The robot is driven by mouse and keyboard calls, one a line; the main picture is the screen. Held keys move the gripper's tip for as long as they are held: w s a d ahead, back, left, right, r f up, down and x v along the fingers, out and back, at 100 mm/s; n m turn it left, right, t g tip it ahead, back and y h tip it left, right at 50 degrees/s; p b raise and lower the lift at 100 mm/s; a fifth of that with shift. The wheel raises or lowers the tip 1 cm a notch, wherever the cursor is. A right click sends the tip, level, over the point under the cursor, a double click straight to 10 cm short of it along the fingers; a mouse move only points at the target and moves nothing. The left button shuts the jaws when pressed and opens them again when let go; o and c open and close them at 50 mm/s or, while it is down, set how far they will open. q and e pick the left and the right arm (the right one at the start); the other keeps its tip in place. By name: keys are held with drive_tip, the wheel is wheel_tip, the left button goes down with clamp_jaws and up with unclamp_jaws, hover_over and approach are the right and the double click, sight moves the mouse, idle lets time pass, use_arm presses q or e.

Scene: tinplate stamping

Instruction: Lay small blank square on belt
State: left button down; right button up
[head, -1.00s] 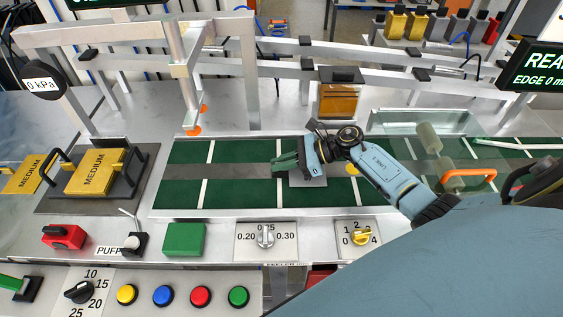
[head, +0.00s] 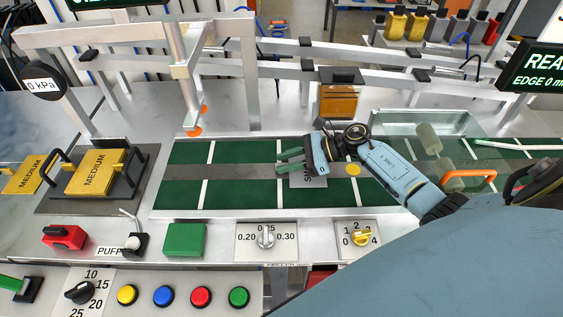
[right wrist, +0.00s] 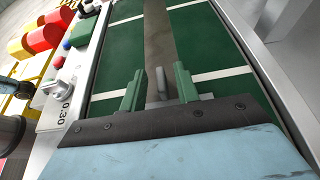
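The small blank square (head: 308,181), a grey plate with partly hidden lettering starting "SM", lies on the green belt (head: 240,190), just right of a white cross line. My right gripper (head: 290,161) is over its upper left part, with its green fingers spread apart. The right wrist view also shows the fingers (right wrist: 158,88) apart, with a small grey upright piece (right wrist: 160,80) between them and a gap at the sides. The gripper hides part of the blank. My left gripper is in neither view.
An orange suction cup (head: 194,131) hangs from a frame behind the belt. Dials and colored buttons (head: 200,296) line the front. The belt's left half is clear.

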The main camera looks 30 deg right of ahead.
drive_tip(key=v, duration=1)
drive_tip(key=shift+d, duration=0.15)
